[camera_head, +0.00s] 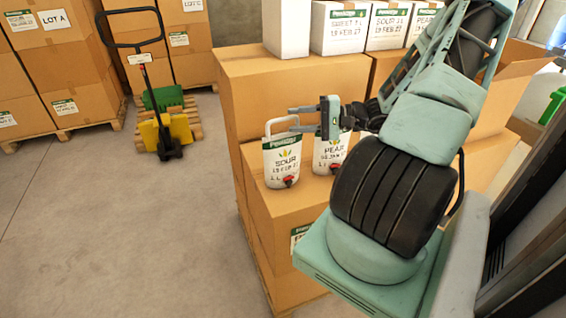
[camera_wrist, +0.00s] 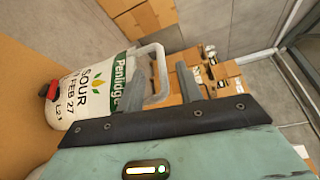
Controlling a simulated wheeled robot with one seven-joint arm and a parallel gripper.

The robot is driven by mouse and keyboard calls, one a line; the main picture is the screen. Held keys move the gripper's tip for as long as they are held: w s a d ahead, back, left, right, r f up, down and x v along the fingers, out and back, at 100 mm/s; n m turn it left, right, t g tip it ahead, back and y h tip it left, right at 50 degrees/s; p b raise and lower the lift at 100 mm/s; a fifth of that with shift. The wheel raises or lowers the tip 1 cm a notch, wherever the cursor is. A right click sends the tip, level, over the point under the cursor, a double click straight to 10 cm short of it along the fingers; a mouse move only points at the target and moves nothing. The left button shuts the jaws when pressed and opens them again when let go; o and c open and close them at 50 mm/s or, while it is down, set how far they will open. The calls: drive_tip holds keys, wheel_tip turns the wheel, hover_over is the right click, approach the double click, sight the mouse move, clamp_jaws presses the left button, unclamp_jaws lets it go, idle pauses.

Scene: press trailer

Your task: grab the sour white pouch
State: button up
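The sour white pouch (camera_head: 282,162) stands upright on a cardboard box, with a white loop handle on top and a red tap low at its front. It fills the left of the wrist view (camera_wrist: 90,88), labelled SOUR. My gripper (camera_head: 292,119) is open, its two grey fingers pointing left at the height of the handle. In the wrist view the fingers (camera_wrist: 170,80) are beside the handle's side bar. I cannot tell whether the bar lies fully between them or touches them. A second white pouch, labelled PEAR (camera_head: 328,153), stands just right, partly behind my arm.
The supporting cardboard box (camera_head: 262,205) is part of a stack. A taller box (camera_head: 245,92) stands behind, with white cartons (camera_head: 338,28) on top. A pallet jack (camera_head: 150,85) and more stacked boxes (camera_head: 60,60) stand at the back left. The floor at left is clear.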

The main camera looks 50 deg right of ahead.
sight(285, 119)
drive_tip(key=p+x, duration=0.1)
drive_tip(key=x, duration=0.3)
drive_tip(key=shift+d+r+p, duration=0.1)
drive_tip(key=shift+r+p, duration=0.1)
drive_tip(key=shift+p, duration=0.2)
drive_tip(key=shift+w+a+f, duration=0.15)
drive_tip(key=shift+w+a, duration=0.05)
drive_tip(key=shift+w, duration=0.15)
clamp_jaws()
idle(0.7)
